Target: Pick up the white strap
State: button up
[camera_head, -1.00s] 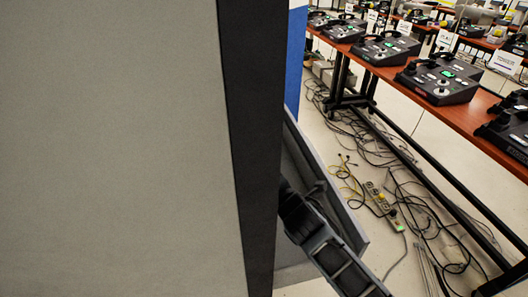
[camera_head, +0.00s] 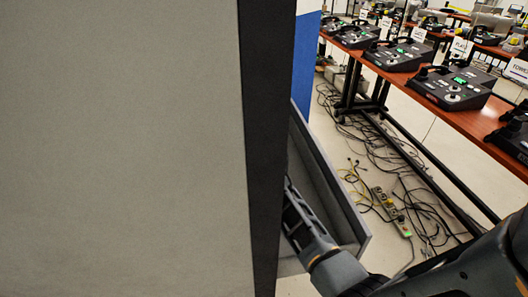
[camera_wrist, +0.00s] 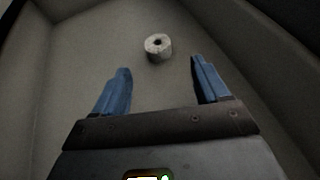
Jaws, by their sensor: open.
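The white strap (camera_wrist: 158,46) shows in the wrist view as a small whitish roll with a dark hole, lying on the floor of a grey tray (camera_wrist: 70,62). My gripper (camera_wrist: 160,66) is open, with its two blue fingers spread apart. In the picture, the roll is just above the gap between the fingertips, and nothing is held. In the head view, the sloping grey wall of the tray (camera_head: 338,185) shows behind a large panel. My gripper and the strap are hidden there.
The large grey panel (camera_head: 120,150) with a dark edge blocks the head view's left half. A blue surface (camera_head: 306,65) stands behind it. At right, brown tables (camera_head: 445,112) carry black consoles (camera_head: 450,88). Cables and a power strip (camera_head: 390,210) lie on the floor.

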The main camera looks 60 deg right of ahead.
aim_at(274, 146)
jog(key=shift+x, duration=1.45)
jog(key=shift+b+x, duration=0.65)
jog(key=shift+x, duration=1.75)
jog(key=shift+w+r, duration=0.1)
jog(key=shift+r, duration=0.1)
jog(key=shift+c, duration=0.2)
jog(key=c, duration=1.1)
jog(key=shift+r, duration=0.15)
